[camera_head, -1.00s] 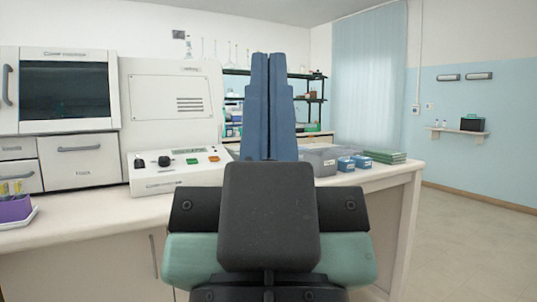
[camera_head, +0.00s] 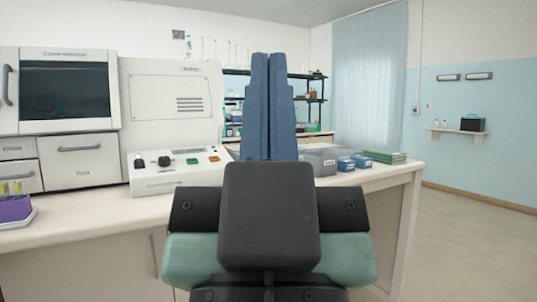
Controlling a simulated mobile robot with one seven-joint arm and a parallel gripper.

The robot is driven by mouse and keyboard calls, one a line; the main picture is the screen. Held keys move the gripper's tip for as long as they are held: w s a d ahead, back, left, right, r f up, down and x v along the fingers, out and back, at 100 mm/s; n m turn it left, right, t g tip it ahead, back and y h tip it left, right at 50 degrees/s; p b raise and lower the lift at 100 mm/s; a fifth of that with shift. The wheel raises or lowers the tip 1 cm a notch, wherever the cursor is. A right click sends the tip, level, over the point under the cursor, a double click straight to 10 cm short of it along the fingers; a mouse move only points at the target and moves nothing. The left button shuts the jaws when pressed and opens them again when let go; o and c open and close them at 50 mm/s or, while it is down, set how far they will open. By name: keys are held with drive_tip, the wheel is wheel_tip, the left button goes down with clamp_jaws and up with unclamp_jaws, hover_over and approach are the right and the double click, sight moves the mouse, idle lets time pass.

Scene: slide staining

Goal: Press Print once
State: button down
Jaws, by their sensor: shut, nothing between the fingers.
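The white machine's control panel (camera_head: 170,183) stands on the bench to the left of my gripper. It carries two dark knobs (camera_head: 164,160), a small display (camera_head: 187,150), a green button (camera_head: 193,161) and an orange button (camera_head: 214,158). The button labels are too small to read, so I cannot tell which one is Print. My gripper (camera_head: 268,57) is in the middle of the view with its two blue fingers together, pointing up in the picture. It is shut and empty. It hides part of the bench behind it, and I see no contact with the panel.
A purple rack (camera_head: 15,208) with tubes sits on a tray at the far left. Grey box (camera_head: 319,160), blue boxes (camera_head: 346,164) and a green stack (camera_head: 385,157) stand on the bench (camera_head: 390,174) right of my gripper. Open floor (camera_head: 480,240) lies at the right.

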drive_tip(key=shift+r, duration=0.1)
wheel_tip(320, 180, up, 30)
drive_tip(key=p, duration=3)
